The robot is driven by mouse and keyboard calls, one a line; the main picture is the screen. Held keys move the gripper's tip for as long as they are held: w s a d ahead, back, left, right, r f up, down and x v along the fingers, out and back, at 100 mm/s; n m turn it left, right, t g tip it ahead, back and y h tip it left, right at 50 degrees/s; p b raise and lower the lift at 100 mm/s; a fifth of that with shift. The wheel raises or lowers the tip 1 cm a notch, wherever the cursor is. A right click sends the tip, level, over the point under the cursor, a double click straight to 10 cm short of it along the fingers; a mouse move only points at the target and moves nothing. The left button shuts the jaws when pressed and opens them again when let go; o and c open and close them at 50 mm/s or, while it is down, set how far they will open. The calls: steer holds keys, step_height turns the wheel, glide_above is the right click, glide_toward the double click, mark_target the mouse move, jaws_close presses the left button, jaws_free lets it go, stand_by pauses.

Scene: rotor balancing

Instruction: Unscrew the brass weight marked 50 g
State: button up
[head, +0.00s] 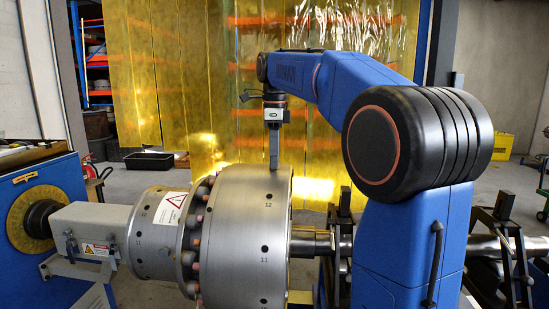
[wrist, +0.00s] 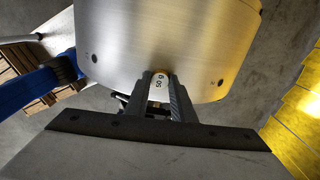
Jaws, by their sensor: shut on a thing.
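The brass weight (wrist: 159,84) shows in the wrist view with a white label reading "50 g". It sits between the two fingers of my gripper (wrist: 161,90), which is shut on it. Its far end meets the edge of the steel rotor drum (wrist: 165,40); how deep it sits in a hole is hidden. In the head view my gripper (head: 274,166) points down at the top of the drum (head: 235,235), and the weight is hidden there. The drum carries small dark holes with numbers such as 12 and 11.
A smaller numbered drum (head: 152,235) with a warning label is left of the big one, beside a blue drive unit (head: 65,185). The shaft (head: 318,243) runs right to a dark support stand (head: 512,250). Yellow strip curtains (head: 185,75) hang behind.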

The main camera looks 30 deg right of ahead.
steer(key=n, duration=1.5)
steer(key=shift+n, duration=1.4)
steer(key=shift+n, duration=0.4)
steer(key=n, duration=0.4)
steer(key=shift+r, duration=0.1)
steer(key=n, duration=0.6)
steer(key=shift+n, duration=0.4)
steer(key=n, duration=0.6)
steer(key=shift+n, duration=0.4)
